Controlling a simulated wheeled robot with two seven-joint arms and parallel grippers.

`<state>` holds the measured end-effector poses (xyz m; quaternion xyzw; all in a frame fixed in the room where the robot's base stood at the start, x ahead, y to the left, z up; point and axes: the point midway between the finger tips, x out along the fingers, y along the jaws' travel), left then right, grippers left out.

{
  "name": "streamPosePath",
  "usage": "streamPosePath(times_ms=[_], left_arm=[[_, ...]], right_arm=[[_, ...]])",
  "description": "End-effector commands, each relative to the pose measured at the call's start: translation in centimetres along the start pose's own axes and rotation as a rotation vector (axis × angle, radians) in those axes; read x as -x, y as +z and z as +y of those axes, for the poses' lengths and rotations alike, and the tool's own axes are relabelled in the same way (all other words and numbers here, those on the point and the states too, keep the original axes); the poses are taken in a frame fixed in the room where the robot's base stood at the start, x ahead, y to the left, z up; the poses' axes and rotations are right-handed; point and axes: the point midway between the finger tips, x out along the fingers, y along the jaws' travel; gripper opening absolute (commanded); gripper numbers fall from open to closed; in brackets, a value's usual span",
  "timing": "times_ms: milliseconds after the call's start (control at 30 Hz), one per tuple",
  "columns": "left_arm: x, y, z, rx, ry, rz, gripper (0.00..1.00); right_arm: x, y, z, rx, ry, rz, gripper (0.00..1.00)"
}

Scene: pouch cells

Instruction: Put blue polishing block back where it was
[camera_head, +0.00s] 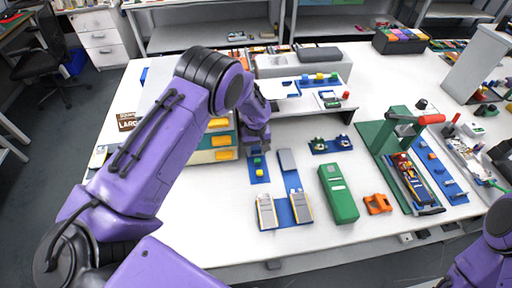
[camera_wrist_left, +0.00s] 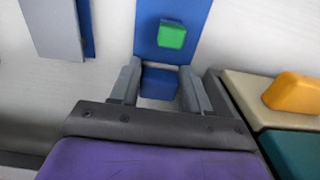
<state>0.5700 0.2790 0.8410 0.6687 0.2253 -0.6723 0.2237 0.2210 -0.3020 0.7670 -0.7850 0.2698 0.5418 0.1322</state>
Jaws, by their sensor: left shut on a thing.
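My left gripper (camera_wrist_left: 160,88) is shut on the blue polishing block (camera_wrist_left: 160,82), which sits between its two grey fingers. In the wrist view the block lies at the near end of a narrow blue mat (camera_wrist_left: 150,35); I cannot tell whether it touches the mat. A green block (camera_wrist_left: 172,34) stands on that mat just beyond the held block. In the head view my left gripper (camera_head: 257,146) is low over the far end of the same mat (camera_head: 259,182), and the blue block is hidden there. The green block (camera_head: 257,161) shows just in front of the gripper. My right gripper is out of view.
A drawer stack with yellow handles (camera_head: 222,155) stands close to the left of the gripper. A blue mat with grey plates (camera_head: 292,182) lies to its right. A green case (camera_head: 338,193), an orange part (camera_head: 377,204) and a green press (camera_head: 385,140) are farther right.

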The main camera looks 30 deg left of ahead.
Motion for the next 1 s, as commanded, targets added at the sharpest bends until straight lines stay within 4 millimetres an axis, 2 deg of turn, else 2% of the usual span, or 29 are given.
streamPosePath(times_ms=[33,400,433,500,733,867,1000], left_arm=[[-0.1,0.0,0.0,0.001,0.000,0.001,0.22],[-0.9,0.0,0.0,0.001,0.002,0.002,0.22],[-0.8,-0.1,0.0,0.001,0.002,0.002,0.56],[-0.7,0.0,0.0,0.001,0.002,0.002,0.72],[-0.7,0.0,0.0,0.001,0.001,0.002,0.72],[0.1,-0.1,0.1,0.001,0.002,0.004,0.72],[2.9,-0.1,0.1,0.001,0.004,0.006,0.72]], right_arm=[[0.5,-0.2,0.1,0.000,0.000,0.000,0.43],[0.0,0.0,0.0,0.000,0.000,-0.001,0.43],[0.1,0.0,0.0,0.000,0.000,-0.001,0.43],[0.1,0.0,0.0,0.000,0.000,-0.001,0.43],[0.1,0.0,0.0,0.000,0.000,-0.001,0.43],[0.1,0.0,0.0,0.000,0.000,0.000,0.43],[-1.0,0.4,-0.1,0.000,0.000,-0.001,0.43]])
